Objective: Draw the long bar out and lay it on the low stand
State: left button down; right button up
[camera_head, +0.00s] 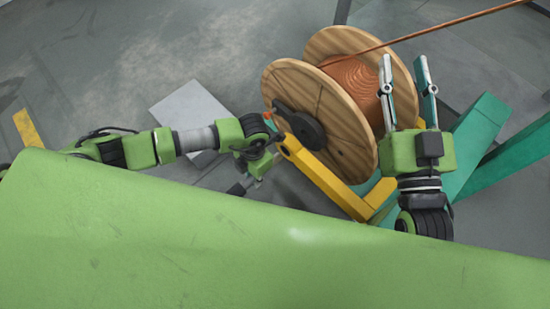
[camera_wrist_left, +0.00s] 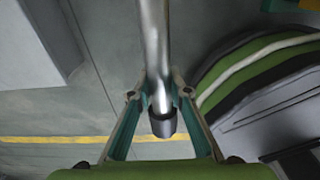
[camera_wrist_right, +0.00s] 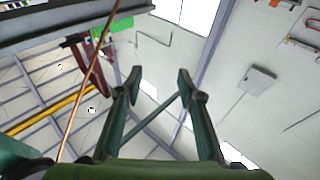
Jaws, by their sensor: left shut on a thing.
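The long bar (camera_wrist_left: 155,45) is a shiny metal rod, seen in the left wrist view running up from between my left fingers, with a dark-collared end near them. My left gripper (camera_wrist_left: 160,100) is shut on the bar close to that end. In the head view my left gripper (camera_head: 258,178) is small and partly hidden behind my green body; the bar is not clear there. A pale grey flat block (camera_head: 190,112), perhaps the low stand, lies left of the spool; a pale block also shows in the left wrist view (camera_wrist_left: 25,50). My right gripper (camera_head: 406,75) is open and empty.
A wooden spool (camera_head: 320,115) with copper wire (camera_head: 352,80) sits in a yellow cradle (camera_head: 325,180) by a dark arm. A copper strand (camera_head: 460,20) runs to the upper right. Green beams (camera_head: 480,135) stand at the right. The grey floor at the upper left is clear.

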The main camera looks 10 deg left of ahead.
jog(key=shift+w+d+f+g+p, duration=0.15)
jog(key=shift+f+g, duration=0.3)
jog(key=shift+f, duration=0.35)
jog(key=shift+w+f+g+p, duration=0.15)
jog(key=shift+f+g, duration=0.3)
jog(key=shift+f, duration=0.35)
